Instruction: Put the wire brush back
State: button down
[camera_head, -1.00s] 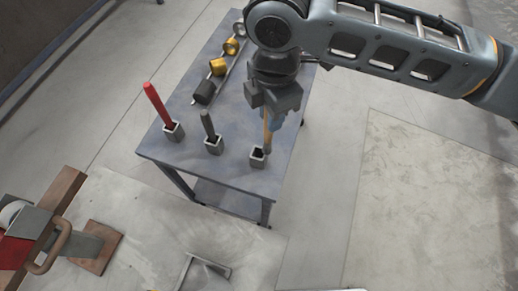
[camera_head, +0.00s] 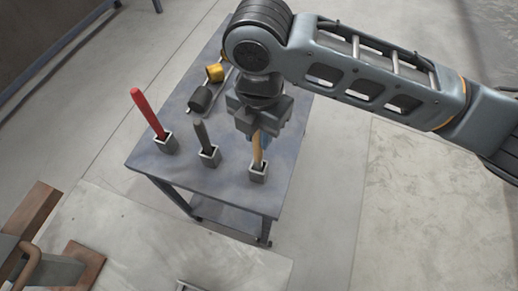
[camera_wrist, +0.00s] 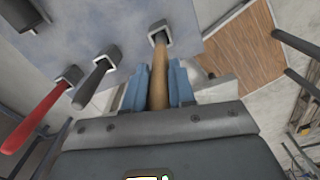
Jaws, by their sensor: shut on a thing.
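The wire brush (camera_head: 257,150) shows as a tan wooden handle whose lower end is inside the right-hand square holder (camera_head: 257,174) on the table. In the wrist view the handle (camera_wrist: 159,85) runs between the blue fingers into the mouth of the holder (camera_wrist: 159,33). My gripper (camera_head: 265,137) is shut on the handle above the holder. The bristles are not visible.
A red-handled tool (camera_head: 146,112) and a dark-handled tool (camera_head: 202,134) stand in their own holders to the left on the blue-grey table (camera_head: 225,185). The table's front edge is close to the holders.

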aim_at(259, 145)
jog(key=shift+f+b, duration=1.4)
jog(key=shift+f, duration=0.65)
jog(key=shift+f, duration=0.1)
jog(key=c, duration=0.9)
grip_release()
jog(key=shift+c, duration=0.2)
notch_tip(259, 145, up, 12)
jog(key=shift+r, duration=0.2)
